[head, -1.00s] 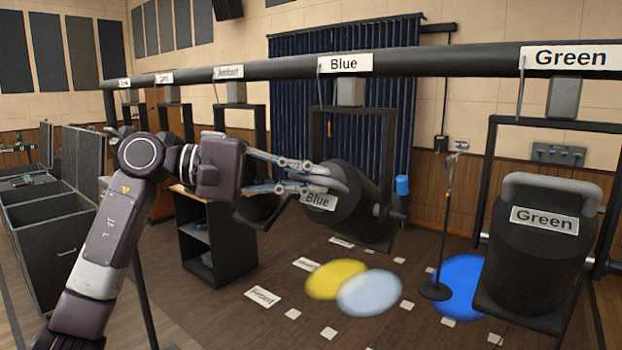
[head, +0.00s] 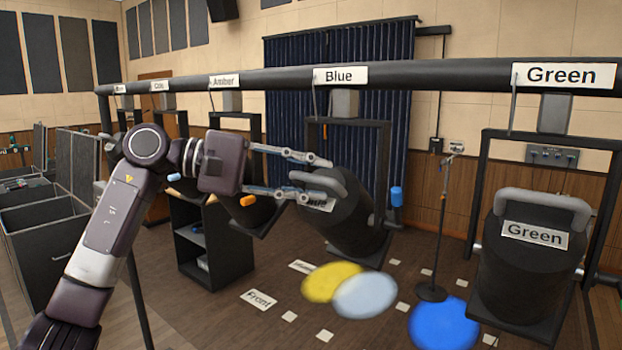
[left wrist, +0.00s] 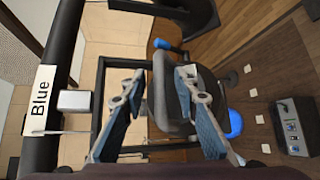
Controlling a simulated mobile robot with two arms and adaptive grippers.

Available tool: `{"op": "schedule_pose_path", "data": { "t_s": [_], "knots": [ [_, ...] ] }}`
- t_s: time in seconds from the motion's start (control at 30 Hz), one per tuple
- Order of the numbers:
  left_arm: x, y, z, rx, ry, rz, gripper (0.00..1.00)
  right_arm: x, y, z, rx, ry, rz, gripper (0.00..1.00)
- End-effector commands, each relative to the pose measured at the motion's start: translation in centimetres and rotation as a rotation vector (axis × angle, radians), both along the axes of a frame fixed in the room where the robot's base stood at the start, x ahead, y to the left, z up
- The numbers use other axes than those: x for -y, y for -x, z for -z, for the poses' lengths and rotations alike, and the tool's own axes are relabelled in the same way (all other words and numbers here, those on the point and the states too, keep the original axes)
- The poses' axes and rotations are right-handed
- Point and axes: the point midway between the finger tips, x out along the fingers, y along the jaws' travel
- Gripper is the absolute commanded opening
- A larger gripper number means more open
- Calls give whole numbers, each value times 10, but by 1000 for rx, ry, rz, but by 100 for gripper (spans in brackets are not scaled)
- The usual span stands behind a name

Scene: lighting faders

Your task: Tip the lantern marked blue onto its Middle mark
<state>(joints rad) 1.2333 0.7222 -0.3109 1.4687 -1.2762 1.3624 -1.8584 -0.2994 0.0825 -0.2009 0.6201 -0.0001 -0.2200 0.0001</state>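The black lantern marked Blue (head: 357,230) hangs in a yoke under the pipe, tilted, with a grey handle and a blue side knob (head: 397,196). Its front label is mostly hidden by a finger. The lantern also shows in the left wrist view (left wrist: 172,112). My left gripper (head: 316,179) is open at the handle, its fingertips apart; in the wrist view the handle lies near the right finger (left wrist: 188,72), and contact is unclear. A blue light pool (head: 446,326) lies on the floor near small white marks. I cannot read a Middle plate. My right gripper is not in view.
The lantern marked Green (head: 528,262) hangs to the right; the Amber lantern (head: 252,212) hangs to the left. A thin stand (head: 441,225) stands behind the blue pool. Yellow (head: 328,281) and pale (head: 365,296) pools overlap. A Front plate (head: 259,299) lies on the floor.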

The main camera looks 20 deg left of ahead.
Motion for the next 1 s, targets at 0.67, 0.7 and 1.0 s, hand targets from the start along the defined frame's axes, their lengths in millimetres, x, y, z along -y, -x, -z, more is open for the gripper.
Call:
{"op": "schedule_pose_path", "data": {
  "t_s": [0.67, 0.7, 1.0],
  "knots": [
    [-79, 33, -18, -1, 1, -4, 28, -2, 0, 0, 0, -2, 2, 40],
    [-85, 37, -19, -1, 0, -3, 28, -2, 0, 0, 0, -2, 2, 40],
    [-108, 47, -24, -1, 0, 0, 28, -2, 1, 0, 0, -2, 2, 40]
  ]
}}
